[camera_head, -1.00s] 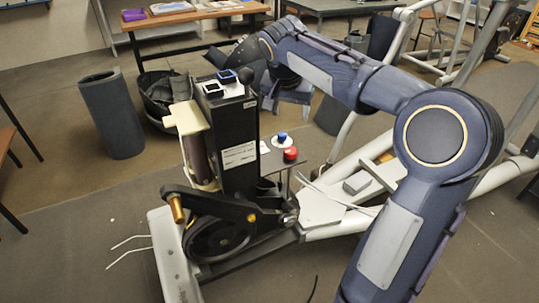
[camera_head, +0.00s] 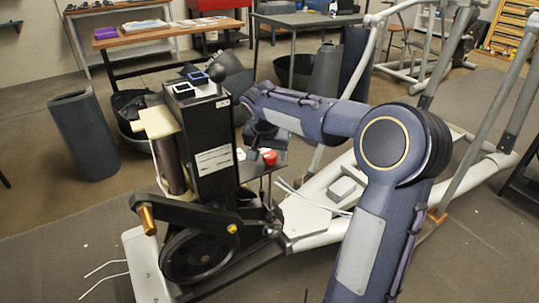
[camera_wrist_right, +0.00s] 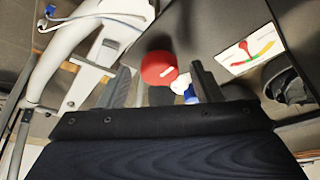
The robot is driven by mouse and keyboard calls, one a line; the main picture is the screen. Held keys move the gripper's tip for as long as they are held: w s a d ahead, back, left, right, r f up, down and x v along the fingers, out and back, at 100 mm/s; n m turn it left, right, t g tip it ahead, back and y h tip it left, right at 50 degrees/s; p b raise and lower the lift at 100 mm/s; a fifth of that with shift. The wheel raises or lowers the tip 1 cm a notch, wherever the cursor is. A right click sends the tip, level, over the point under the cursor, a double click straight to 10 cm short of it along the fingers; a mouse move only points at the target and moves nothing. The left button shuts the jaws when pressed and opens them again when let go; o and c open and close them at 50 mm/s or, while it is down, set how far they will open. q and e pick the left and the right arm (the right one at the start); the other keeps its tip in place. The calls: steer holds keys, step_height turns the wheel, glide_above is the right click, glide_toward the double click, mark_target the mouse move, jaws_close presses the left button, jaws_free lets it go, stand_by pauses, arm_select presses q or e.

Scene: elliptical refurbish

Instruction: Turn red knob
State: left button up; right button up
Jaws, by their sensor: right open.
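The red knob (camera_head: 270,158) sits on a small dark panel beside the black upright column of the machine. A blue knob (camera_wrist_right: 190,95) on a white base is near the right-hand finger. My left gripper is not in view.
The black column (camera_head: 212,145) stands close left of my right gripper. A label with a coloured gauge (camera_wrist_right: 250,48) lies on the panel. The white machine frame (camera_head: 310,215) runs below my right arm. A grey bin (camera_head: 84,135) stands on open floor at left.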

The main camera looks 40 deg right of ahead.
steer(key=c, duration=1)
